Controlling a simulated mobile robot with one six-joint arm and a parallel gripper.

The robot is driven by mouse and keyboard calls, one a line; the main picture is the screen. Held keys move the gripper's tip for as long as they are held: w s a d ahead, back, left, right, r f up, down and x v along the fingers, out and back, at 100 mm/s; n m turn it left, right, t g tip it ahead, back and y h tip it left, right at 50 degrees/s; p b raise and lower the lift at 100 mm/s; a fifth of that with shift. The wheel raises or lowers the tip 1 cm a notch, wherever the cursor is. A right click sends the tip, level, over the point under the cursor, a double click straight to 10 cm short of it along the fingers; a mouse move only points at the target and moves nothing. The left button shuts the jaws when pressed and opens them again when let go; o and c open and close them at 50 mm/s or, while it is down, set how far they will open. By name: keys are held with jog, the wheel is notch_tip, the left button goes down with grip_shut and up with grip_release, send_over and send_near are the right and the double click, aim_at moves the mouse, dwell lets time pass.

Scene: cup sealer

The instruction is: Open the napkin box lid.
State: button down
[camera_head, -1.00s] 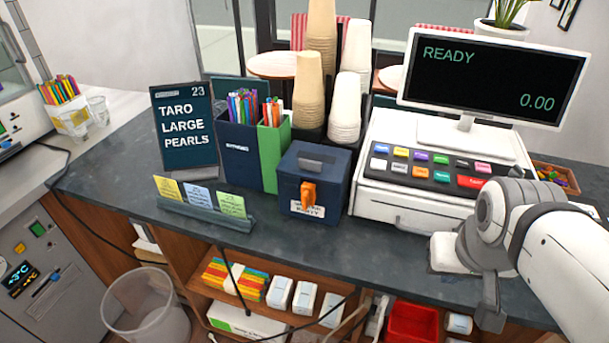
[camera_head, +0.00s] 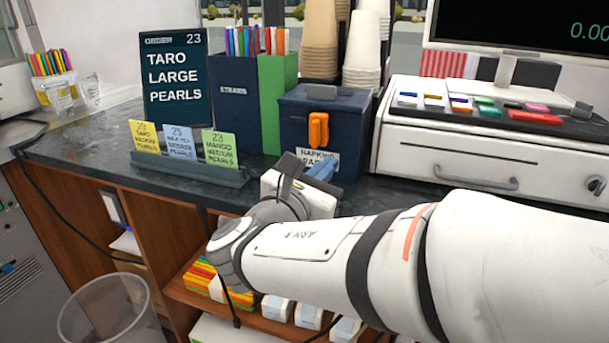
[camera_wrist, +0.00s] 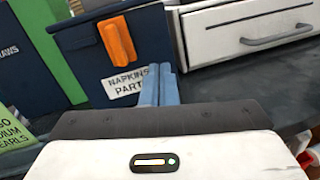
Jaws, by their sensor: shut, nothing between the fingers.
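The napkin box (camera_head: 292,150) is a dark blue box with an orange latch (camera_head: 318,130) on its front and a white label below it. Its lid (camera_head: 325,100) is down, with a grey handle on top. In the wrist view the napkin box (camera_wrist: 80,68) is ahead, with the orange latch (camera_wrist: 117,40) at upper middle. My gripper (camera_head: 325,168) is shut and empty, in front of the box's lower front, below the latch. In the wrist view its blue fingers (camera_wrist: 160,72) are together beside the label. I cannot tell whether they touch the box.
A cash drawer (camera_head: 470,155) stands close to the box's right. The straw holder (camera_head: 238,100) and a green holder are at its left. An order-card rack (camera_head: 190,170) sits at the counter's front edge. Stacked cups (camera_head: 362,50) stand behind.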

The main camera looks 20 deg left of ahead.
aim_at(305, 126)
jog(key=s+a+n+t+y, duration=0.1)
jog(key=a, duration=0.1)
jog(key=a+n+y+b, duration=0.1)
jog(key=a, duration=0.1)
jog(key=s+a+n+t+y+b, duration=0.1)
jog(key=a, duration=0.2)
jog(key=shift+s+f+n+t, duration=0.3)
jog(key=shift+f+n, duration=0.05)
jog(key=shift+n, duration=0.05)
jog(key=shift+w+a+r, duration=0.15)
jog(key=shift+w, duration=0.05)
jog(key=b+x, duration=0.1)
jog(key=x, duration=0.8)
jog(key=shift+w+r, duration=0.1)
jog(key=shift+w, duration=0.15)
